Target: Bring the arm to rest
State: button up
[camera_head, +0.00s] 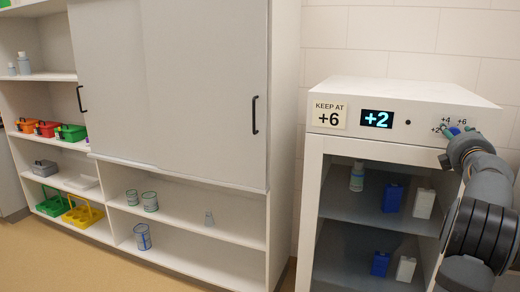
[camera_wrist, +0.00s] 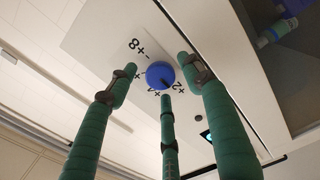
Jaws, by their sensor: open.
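My arm reaches in from the right in the camera_head view, with my gripper (camera_head: 456,133) at the upper right front of a white cabinet (camera_head: 345,90). In the wrist view my gripper (camera_wrist: 160,76) is open. Its three green fingers are spread around a round blue knob (camera_wrist: 160,75) on a white panel, with number marks around it. I cannot tell whether any fingertip touches the knob.
The cabinet's display (camera_head: 377,119) reads +2, and a label (camera_head: 329,115) beside it reads "KEEP AT +6". Bottles and cartons stand on shelves behind its front. A shelf unit with a grey sliding door (camera_head: 170,80) stands to the left. Floor shows at the lower left.

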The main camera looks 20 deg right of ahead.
jog(key=shift+s+a, duration=0.1)
jog(key=v, duration=1.1)
jog(key=w+d+m, duration=0.2)
jog(key=w+d+m+p, duration=0.1)
jog(key=w+d, duration=0.1)
jog(key=w, duration=0.1)
jog(key=w+d+m, duration=0.2)
jog(key=w+d, duration=0.1)
jog(key=shift+w+r+m+p, duration=0.15)
jog(key=shift+w+m+p, duration=0.1)
jog(key=shift+m+p, duration=0.05)
jog(key=m+p, duration=0.1)
jog(key=m, duration=0.4)
jog(key=shift+w+d, duration=0.1)
jog(key=shift+d, duration=0.05)
jog(key=m+p, duration=0.1)
jog(key=m, duration=0.2)
jog(key=shift+m, duration=0.4)
jog(key=m, duration=0.3)
jog(key=shift+p, duration=0.35)
jog(key=m+p, duration=0.1)
jog(key=m, duration=0.4)
jog(key=shift+m, duration=0.3)
